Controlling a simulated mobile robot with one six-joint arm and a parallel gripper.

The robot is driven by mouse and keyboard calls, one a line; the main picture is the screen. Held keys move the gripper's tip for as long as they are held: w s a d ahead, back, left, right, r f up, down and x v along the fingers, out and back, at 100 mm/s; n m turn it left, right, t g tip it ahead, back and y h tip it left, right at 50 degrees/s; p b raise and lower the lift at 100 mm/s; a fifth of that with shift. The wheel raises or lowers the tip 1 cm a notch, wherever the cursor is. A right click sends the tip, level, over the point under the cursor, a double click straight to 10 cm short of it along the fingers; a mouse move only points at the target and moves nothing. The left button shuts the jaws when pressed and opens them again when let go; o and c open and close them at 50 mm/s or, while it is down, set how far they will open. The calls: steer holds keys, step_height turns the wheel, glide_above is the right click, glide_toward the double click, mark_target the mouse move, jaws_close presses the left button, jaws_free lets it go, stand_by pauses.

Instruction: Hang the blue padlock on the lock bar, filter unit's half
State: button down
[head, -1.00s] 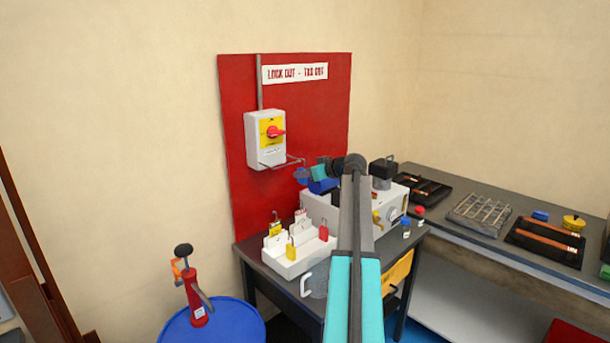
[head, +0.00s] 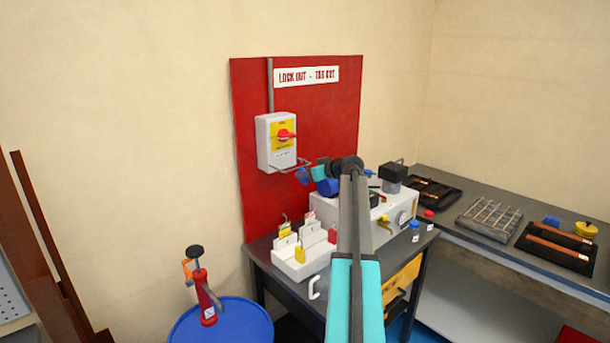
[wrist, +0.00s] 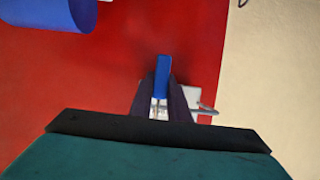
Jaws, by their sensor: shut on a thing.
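The lock bar (head: 290,167) is a thin grey wire loop sticking out below the white switch box (head: 276,146). It also shows in the wrist view (wrist: 208,109), just right of my fingers. My gripper (wrist: 160,98) is shut on the blue padlock (wrist: 162,76), whose blue body stands between the dark fingers. In the head view my gripper (head: 304,174) is at the bar's outer end, overlapping it in the picture. I cannot tell whether padlock and bar touch. The fingers hide most of the shackle.
The red lock-out board (head: 340,120) is behind the bar. Below stand a white padlock rack (head: 290,268) with yellow and red padlocks, and a pale grey unit (head: 325,212). A blue drum (head: 240,325) with a red pump is at lower left. A bench (head: 480,250) is at right.

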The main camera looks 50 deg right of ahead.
steer(key=shift+f+b, duration=0.4)
steer(key=shift+f, duration=0.2)
steer(key=c, duration=1.6)
jaws_free()
steer(key=shift+s, duration=0.1)
steer(key=b+v, duration=0.3)
steer(key=v, duration=1)
steer(key=shift+s+r, duration=0.15)
steer(key=shift+s, duration=0.25)
